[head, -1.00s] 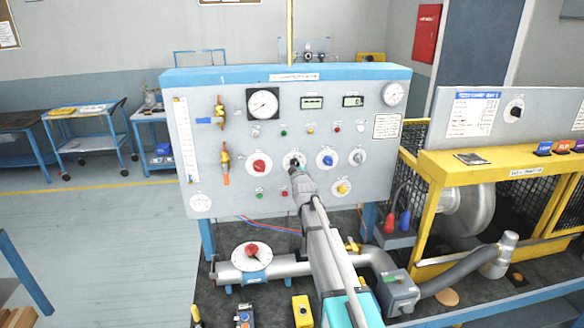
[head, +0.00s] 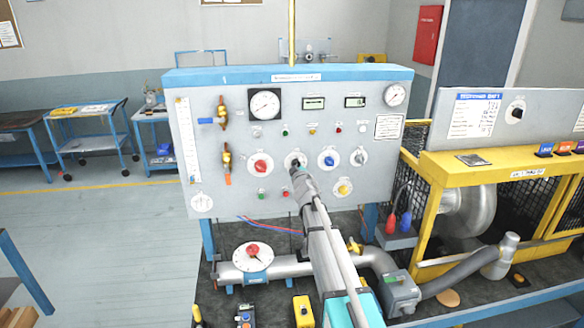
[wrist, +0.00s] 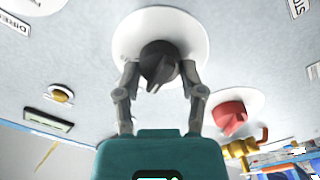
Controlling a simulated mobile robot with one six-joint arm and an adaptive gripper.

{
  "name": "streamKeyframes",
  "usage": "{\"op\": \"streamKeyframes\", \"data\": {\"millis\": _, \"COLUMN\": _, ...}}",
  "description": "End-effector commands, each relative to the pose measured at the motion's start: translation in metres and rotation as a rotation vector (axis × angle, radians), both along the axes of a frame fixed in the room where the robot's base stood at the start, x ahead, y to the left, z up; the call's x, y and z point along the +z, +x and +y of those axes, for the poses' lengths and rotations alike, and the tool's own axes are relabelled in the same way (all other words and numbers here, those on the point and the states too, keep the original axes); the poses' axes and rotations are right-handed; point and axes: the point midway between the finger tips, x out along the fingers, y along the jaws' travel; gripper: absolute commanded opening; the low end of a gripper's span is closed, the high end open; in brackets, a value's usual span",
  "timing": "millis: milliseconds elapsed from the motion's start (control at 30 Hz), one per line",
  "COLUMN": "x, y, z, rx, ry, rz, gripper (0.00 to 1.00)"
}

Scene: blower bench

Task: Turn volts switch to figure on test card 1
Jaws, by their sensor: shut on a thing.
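A black pointer knob (wrist: 160,66) on a round white dial (wrist: 190,22) fills the middle of the wrist view. My gripper (wrist: 158,75) has one finger on each side of this knob and is shut on it. In the head view my gripper (head: 298,172) reaches the panel at the middle dial of the row, and its fingers hide most of the knob. The dial's figures and the knob's label cannot be read. White cards with print sit on the panel's right (head: 388,127) and on the yellow bench's backboard (head: 474,115); their text is too small to read.
A red knob (head: 261,167) sits left of the held knob and a blue knob (head: 328,160) to its right. A yellow knob (head: 343,188) is lower right. Pipework (head: 285,267) runs below the panel. A yellow caged blower bench (head: 470,168) stands at right.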

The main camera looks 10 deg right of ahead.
Motion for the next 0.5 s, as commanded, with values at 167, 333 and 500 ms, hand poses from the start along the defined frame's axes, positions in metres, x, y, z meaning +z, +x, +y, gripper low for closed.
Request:
{"op": "streamKeyframes", "data": {"millis": 167, "x": -0.0013, "y": 0.0002, "z": -0.0054, "rx": -0.011, "ry": 0.0, "rz": 0.006, "gripper": 0.04}}
{"op": "streamKeyframes", "data": {"millis": 333, "x": -0.0011, "y": 0.0004, "z": -0.0055, "rx": -0.011, "ry": 0.0, "rz": 0.006, "gripper": 0.04}}
{"op": "streamKeyframes", "data": {"millis": 500, "x": -0.001, "y": 0.0007, "z": -0.0055, "rx": -0.011, "ry": 0.0, "rz": 0.005, "gripper": 0.61}}
